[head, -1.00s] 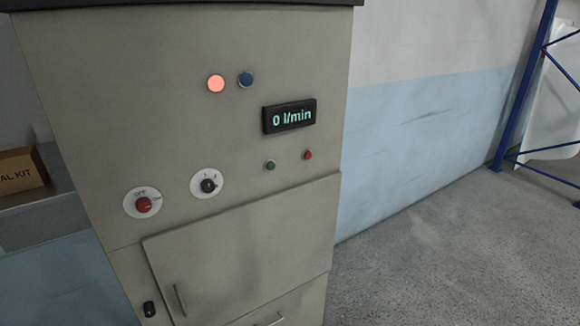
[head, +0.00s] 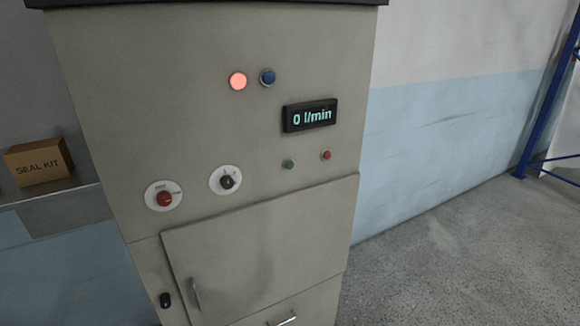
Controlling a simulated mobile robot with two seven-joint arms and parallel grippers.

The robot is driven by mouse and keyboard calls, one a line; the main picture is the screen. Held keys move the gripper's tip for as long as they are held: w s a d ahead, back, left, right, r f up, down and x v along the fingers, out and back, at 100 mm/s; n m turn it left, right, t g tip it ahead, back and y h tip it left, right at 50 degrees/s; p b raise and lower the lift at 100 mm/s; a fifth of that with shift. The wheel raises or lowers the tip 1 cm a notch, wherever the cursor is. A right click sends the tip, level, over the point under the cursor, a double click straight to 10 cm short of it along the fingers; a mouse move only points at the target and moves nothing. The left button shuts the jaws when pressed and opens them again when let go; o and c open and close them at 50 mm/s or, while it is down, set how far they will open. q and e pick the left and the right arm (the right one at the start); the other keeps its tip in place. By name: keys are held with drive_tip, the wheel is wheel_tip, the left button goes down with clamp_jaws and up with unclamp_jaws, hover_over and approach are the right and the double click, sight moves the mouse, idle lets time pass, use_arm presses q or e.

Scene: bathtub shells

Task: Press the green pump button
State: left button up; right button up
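The small green button (head: 288,164) is on the front of a grey-beige control cabinet (head: 140,100), below the display and left of a small red button (head: 326,155). The black display (head: 310,116) reads "0 l/min". Neither of my grippers is in view, and nothing covers the green button.
A lit salmon-red lamp (head: 238,81) and a dark blue button or lamp (head: 268,77) sit higher up. A red knob (head: 164,198) and a black selector (head: 227,182) are lower left. A SEAL KIT box (head: 40,162) stands on a shelf at left. Grey floor (head: 450,260) is clear at right.

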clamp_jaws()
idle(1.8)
